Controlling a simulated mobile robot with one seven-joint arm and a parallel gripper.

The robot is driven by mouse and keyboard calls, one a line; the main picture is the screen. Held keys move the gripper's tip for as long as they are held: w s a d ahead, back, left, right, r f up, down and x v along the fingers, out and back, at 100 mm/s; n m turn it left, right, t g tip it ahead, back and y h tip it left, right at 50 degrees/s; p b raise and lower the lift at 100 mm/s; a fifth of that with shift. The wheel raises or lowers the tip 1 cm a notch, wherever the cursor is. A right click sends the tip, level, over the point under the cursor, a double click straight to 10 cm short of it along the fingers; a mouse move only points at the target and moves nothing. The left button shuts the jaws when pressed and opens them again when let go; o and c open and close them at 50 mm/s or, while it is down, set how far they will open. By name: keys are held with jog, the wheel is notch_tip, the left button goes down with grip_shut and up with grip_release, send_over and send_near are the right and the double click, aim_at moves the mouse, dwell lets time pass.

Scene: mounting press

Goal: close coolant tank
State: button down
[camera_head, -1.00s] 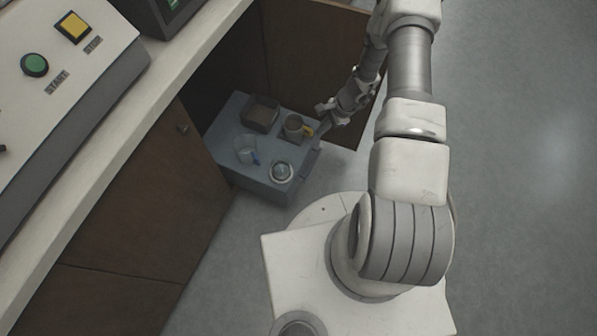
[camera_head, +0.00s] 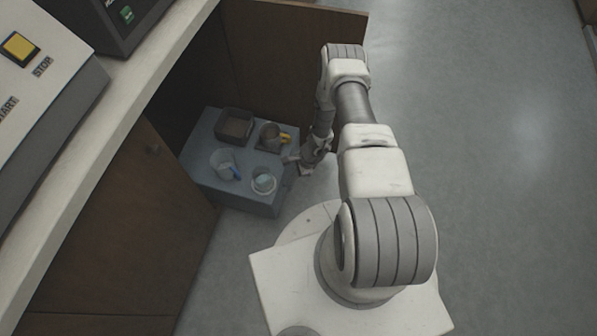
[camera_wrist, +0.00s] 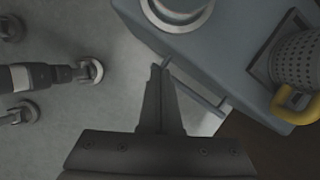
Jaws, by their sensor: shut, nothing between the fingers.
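The coolant tank is a blue-grey box (camera_head: 245,203), partly out of the open cabinet under the bench. Its top and front edge also show in the wrist view (camera_wrist: 228,45). A thin bar handle (camera_wrist: 205,101) runs along its front. My gripper (camera_head: 291,159) is at the tank's front right side. In the wrist view my gripper (camera_wrist: 160,72) is shut and empty, its fingertips at the left end of the handle. I cannot tell whether they touch it. The tank's far end is in the cabinet's shadow.
On the tank top are a dark square tray (camera_head: 234,124), a perforated cup with yellow handle (camera_head: 271,135), a clear beaker (camera_head: 222,164) and a round port (camera_head: 264,181). An open cabinet door (camera_head: 295,50) stands behind my arm. Floor at right is clear.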

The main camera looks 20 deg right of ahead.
aim_at(279, 184)
jog(key=shift+w+a+r, duration=0.15)
jog(key=shift+a, duration=0.8)
jog(key=shift+w+a+r, duration=0.1)
jog(key=shift+a, duration=0.85)
